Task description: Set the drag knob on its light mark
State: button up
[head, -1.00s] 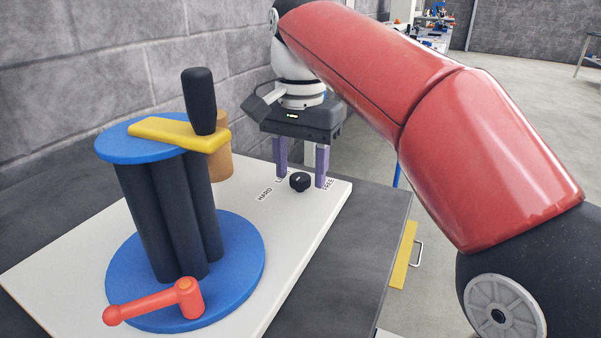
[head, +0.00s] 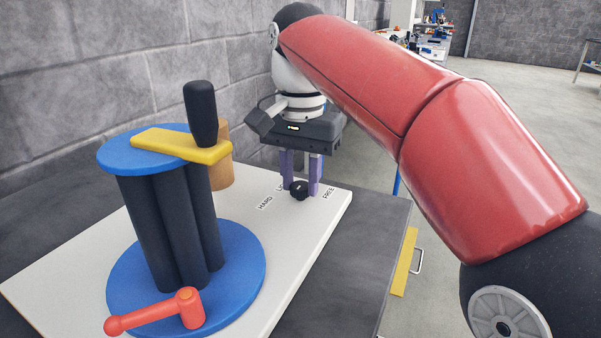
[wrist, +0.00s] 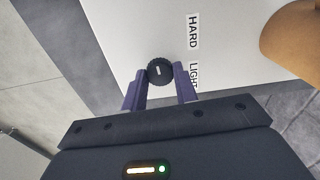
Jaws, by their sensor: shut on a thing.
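The drag knob (head: 299,189) is a small black ribbed dial with a white pointer line, set on the white board (head: 300,235). It also shows in the wrist view (wrist: 160,71), its pointer roughly along the picture's vertical. My gripper (head: 301,187) has its purple fingers shut on the knob from either side. The LIGHT label (wrist: 194,76) is partly covered by a finger in the wrist view. The HARD label (head: 265,203) is clear, and the FREE label (head: 328,193) shows right of the knob in the head view.
On the board stands a reel with blue discs (head: 255,262), dark columns, a yellow crank (head: 180,144) with a black handle, and a red lever (head: 155,312). A grey block wall runs along the back left.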

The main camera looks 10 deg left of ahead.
aim_at(301, 185)
jog(key=shift+r+n+p, duration=0.2)
jog(key=shift+n+p, duration=0.65)
jog(key=shift+n, duration=0.15)
jog(key=n+p, duration=0.1)
jog(key=n, duration=0.1)
jog(key=shift+n, duration=0.3)
jog(key=n, duration=0.3)
jog(key=shift+f+p, duration=0.2)
jog(key=shift+p, duration=0.15)
jog(key=shift+n, duration=1.7)
jog(key=o, duration=1)
jog(key=shift+r, duration=3.9)
